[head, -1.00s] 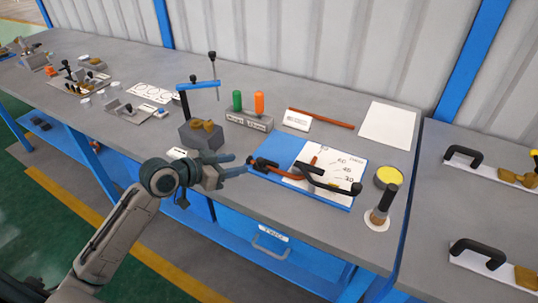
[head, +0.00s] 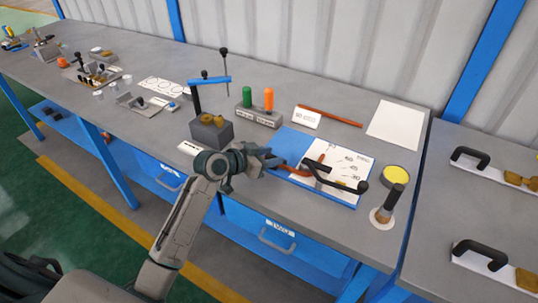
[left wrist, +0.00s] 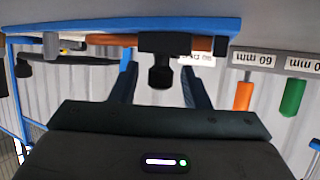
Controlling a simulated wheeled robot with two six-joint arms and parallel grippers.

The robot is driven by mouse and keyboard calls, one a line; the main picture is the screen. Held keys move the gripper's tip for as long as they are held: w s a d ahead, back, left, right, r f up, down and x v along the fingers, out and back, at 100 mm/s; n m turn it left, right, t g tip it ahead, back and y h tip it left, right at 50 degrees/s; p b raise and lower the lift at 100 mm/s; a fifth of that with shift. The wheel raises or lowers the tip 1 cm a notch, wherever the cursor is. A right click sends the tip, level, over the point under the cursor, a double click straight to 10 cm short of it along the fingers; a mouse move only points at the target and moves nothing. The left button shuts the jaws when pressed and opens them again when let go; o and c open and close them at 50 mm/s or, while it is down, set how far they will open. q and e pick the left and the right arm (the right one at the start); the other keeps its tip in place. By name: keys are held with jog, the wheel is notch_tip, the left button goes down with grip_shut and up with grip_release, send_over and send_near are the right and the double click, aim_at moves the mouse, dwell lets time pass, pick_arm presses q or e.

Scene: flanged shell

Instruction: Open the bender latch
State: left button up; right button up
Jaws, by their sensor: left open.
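The bender is a blue plate (head: 292,139) with a white angle sheet, a copper-coloured tube and a black-handled lever (head: 335,181). My left gripper (head: 268,160) is at the plate's left end and partly hides the fittings there. In the left wrist view, my open left gripper (left wrist: 160,76) has one finger on each side of a black knobbed part (left wrist: 160,68), apparently the latch. The knob lies between the fingers with gaps on both sides. The copper-coloured tube (left wrist: 110,40) runs behind it, along the blue plate's edge. My right gripper is not in view.
A grey block with a blue-armed stand (head: 210,128) is close to the left of my gripper. Behind are a holder with green and orange handles (head: 258,115) and a copper-coloured rod (head: 332,116). A yellow-topped tin (head: 400,178) and a brush-like tool (head: 388,205) stand right of the plate.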

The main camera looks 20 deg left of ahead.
pick_arm(q)
jog(key=c, duration=0.7)
grip_shut()
jog(key=shift+s+a+p, duration=0.15)
jog(key=shift+s, duration=0.55)
jog(key=shift+s+a+p, duration=0.1)
jog(key=shift+s+p, duration=0.05)
jog(key=shift+s, duration=0.55)
jog(key=shift+s+f, duration=0.1)
jog(key=o, duration=0.7)
grip_release()
jog(key=shift+s, duration=0.1)
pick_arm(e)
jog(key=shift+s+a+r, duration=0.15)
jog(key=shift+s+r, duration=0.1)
pick_arm(q)
jog(key=shift+a, duration=0.1)
